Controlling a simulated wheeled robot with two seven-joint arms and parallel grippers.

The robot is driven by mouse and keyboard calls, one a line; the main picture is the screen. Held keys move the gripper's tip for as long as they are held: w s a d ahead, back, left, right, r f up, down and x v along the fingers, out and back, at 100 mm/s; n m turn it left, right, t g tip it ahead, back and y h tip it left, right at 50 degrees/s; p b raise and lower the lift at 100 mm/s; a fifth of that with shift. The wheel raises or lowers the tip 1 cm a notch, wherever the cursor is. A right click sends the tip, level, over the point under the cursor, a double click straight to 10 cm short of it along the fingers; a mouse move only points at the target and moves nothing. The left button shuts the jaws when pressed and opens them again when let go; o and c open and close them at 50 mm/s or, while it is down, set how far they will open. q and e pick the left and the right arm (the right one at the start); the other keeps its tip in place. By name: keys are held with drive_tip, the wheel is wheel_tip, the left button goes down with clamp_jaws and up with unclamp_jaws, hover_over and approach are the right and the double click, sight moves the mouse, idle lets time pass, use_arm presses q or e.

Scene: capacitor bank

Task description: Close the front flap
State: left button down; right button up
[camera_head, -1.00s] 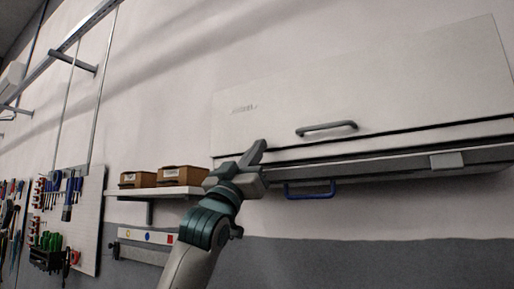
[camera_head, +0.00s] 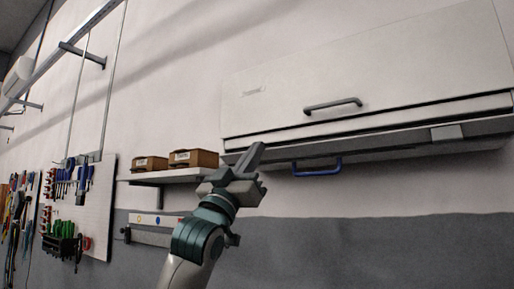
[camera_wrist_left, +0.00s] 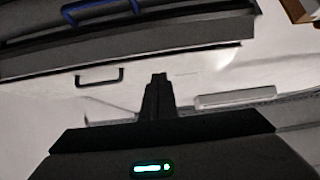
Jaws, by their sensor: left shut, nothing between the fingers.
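The front flap (camera_head: 400,65) is the wide white panel of a wall cabinet, with a grey bar handle (camera_head: 333,105) near its lower edge. It hangs down over the cabinet front, with a dark line along its lower edge. How far it stands off the body I cannot tell. My left gripper (camera_head: 256,157) is shut and empty, in front of the cabinet's lower left corner and below the flap's handle. I cannot tell whether it touches anything. The left wrist view shows its dark fingers (camera_wrist_left: 158,95) and the flap's handle (camera_wrist_left: 99,77). My right gripper is out of view.
A blue handle (camera_head: 317,168) hangs under the cabinet and also shows in the left wrist view (camera_wrist_left: 100,10). A shelf (camera_head: 150,177) with two brown boxes is left of my gripper. A tool board (camera_head: 95,210) is farther left. The wall below the cabinet is clear.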

use_arm(q)
wheel_tip(320, 180, down, 2)
drive_tip(key=shift+s+a+f+b, duration=0.1)
drive_tip(key=shift+s+b, duration=0.05)
drive_tip(key=shift+b, duration=0.15)
idle(0.5)
